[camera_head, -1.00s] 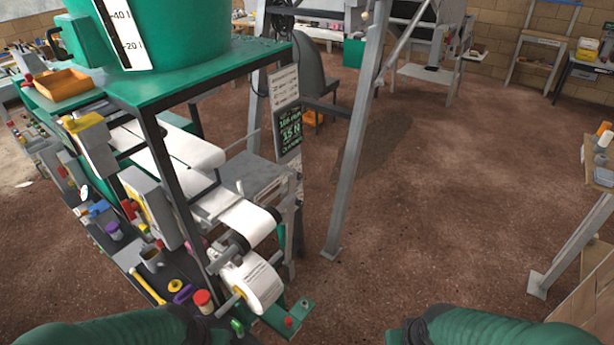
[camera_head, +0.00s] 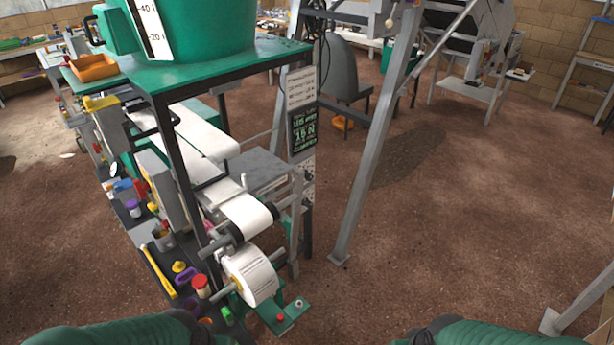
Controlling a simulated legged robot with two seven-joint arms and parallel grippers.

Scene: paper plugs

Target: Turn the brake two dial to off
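A green and dark-framed paper machine (camera_head: 184,75) stands at the left, with a white paper web (camera_head: 197,137) running down to a paper roll (camera_head: 250,275) at its near end. Grey control boxes (camera_head: 158,183) are mounted along its left side, seen at a slant. I cannot make out which part is the brake two dial, or its setting. Parts of my two green arms show at the bottom edge, left and right of the middle. Neither gripper is in view.
A dark shelf along the machine's left side holds a yellow tool (camera_head: 158,270), a red-lidded jar (camera_head: 201,286) and other small items. A grey metal post (camera_head: 372,150) stands right of the machine. The brown floor (camera_head: 480,220) at the right is largely clear.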

